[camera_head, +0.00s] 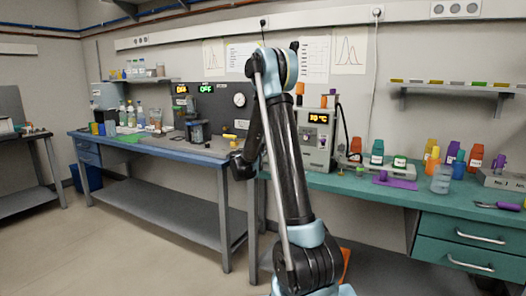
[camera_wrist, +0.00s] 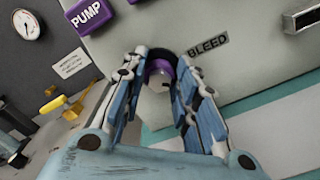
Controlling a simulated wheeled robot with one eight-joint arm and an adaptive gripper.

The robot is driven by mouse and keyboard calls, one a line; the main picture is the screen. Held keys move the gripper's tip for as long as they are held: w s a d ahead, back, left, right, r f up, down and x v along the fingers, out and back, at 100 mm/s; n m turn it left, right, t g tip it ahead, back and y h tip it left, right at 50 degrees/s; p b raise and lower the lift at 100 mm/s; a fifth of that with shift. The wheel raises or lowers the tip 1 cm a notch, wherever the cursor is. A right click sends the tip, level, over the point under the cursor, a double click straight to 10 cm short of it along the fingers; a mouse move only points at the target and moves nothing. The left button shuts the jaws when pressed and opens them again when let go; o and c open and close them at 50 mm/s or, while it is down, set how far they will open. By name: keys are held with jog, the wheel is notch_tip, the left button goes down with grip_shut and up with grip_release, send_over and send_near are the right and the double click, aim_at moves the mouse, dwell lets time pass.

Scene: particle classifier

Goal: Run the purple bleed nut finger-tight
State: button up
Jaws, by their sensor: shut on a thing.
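The purple bleed nut (camera_wrist: 158,70) sits on the face of a light grey instrument (camera_wrist: 235,35), just left of the black BLEED label (camera_wrist: 208,50) in the wrist view. My gripper (camera_wrist: 163,85) is shut on the nut, with one blue finger on each side of it. The lower part of the nut shows a pale round end between the fingers. The fingers hide its sides, and how far it is threaded on cannot be told. In the head view the instrument (camera_head: 316,150) stands behind my arm, which hides the nut and my gripper.
A purple PUMP button (camera_wrist: 88,14) is up and left of the nut. A yellow-handled valve (camera_wrist: 52,104) and a dial gauge (camera_wrist: 28,24) are further left. Several coloured bottles (camera_head: 377,152) stand on the green bench (camera_head: 400,190) at right.

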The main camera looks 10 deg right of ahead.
jog(key=m, duration=0.5)
jog(key=shift+s+f+m, duration=0.1)
jog(key=shift+m, duration=0.2)
jog(key=shift+s+f+m, duration=0.1)
jog(key=shift+m, duration=1.8)
jog(key=shift+d, duration=0.1)
jog(key=o, duration=1)
jog(key=v, duration=1.2)
jog(key=shift+d, duration=0.1)
